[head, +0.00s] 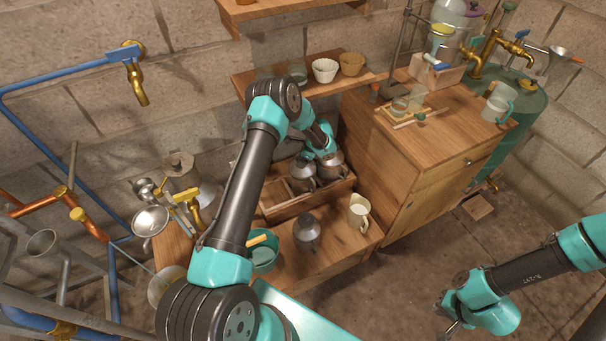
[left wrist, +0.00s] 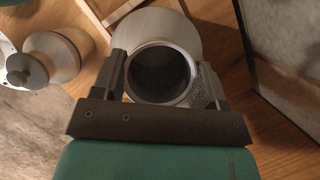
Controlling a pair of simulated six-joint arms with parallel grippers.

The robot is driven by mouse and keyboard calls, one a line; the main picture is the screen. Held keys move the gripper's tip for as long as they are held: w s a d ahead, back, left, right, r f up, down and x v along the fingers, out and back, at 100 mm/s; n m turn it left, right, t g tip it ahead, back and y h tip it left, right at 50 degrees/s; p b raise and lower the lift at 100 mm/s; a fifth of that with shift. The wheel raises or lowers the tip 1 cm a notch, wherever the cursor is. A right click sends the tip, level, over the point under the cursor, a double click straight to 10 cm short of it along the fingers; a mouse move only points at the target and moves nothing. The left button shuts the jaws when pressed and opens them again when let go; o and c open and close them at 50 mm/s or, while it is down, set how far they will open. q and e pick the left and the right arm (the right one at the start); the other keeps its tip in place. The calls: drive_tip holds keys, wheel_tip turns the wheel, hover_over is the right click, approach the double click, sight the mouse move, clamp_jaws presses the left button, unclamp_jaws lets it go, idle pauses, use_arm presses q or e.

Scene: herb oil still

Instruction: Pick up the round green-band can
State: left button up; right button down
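My left gripper (left wrist: 162,78) has its fingers on either side of the round open neck of a pale metal can (left wrist: 158,28). Whether the fingers press on the neck or only flank it is unclear. In the head view my left gripper (head: 326,148) is low over a grey can (head: 331,168) at the right of the wooden crate (head: 283,213). A second grey can (head: 302,178) stands beside it, and another (head: 307,232) stands on the bench in front. No green band shows on any can. My right gripper (head: 449,322) hangs at the lower right, small and partly hidden.
A cream jug (head: 358,212) stands right of the front can, and a teal pot (head: 262,252) stands to its left. A wooden cabinet (head: 420,195) rises at the right. A shelf with cups (head: 325,70) is behind. The floor before the cabinet is mostly clear.

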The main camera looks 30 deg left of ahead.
use_arm(q)
drive_tip(key=c, duration=0.8)
drive_tip(key=shift+c, duration=0.2)
drive_tip(key=shift+r, duration=0.1)
